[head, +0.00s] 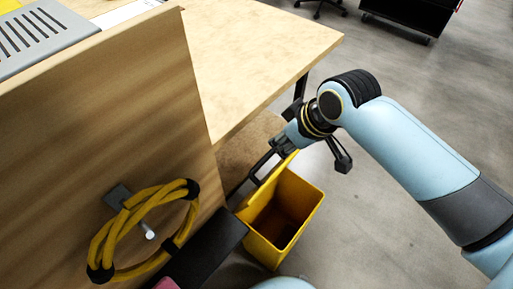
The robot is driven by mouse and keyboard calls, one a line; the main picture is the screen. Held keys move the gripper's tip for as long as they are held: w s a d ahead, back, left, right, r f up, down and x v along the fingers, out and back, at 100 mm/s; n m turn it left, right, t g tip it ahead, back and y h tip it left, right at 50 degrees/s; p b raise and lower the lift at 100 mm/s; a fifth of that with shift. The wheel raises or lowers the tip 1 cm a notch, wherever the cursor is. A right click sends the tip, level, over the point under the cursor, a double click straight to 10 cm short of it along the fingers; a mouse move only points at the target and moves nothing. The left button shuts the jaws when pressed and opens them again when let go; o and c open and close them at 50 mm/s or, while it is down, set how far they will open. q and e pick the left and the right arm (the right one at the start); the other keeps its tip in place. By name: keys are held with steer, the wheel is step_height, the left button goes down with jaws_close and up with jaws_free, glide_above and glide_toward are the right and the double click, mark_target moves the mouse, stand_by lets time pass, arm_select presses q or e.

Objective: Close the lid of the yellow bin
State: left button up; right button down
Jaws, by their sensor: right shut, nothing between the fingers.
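The yellow bin (308,211) stands on the floor beside the wooden panel, with its dark inside showing from above. Its yellow lid (264,188) is up, standing steeply at the bin's far left edge. My right gripper (256,176) comes in from the right, above the bin's far side. Its dark fingers are shut with nothing held, close to the lid's upper part; I cannot tell whether they touch it. They hide a little of the lid. My left gripper is not in view.
A wooden panel (90,130) rises on the left, with a coiled yellow cable (103,247) hung on it. A dark box (212,250) sits left of the bin. A wooden table (260,60) stands behind. The floor (350,235) right of the bin is clear.

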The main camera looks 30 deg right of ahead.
steer(key=w+r+b+x, duration=0.1)
steer(key=w+b+x, duration=0.1)
steer(key=x, duration=1)
steer(key=shift+a+f+b, duration=0.3)
steer(key=shift+f+b, duration=0.05)
steer(key=shift+b, duration=0.15)
steer(key=shift+y, duration=0.3)
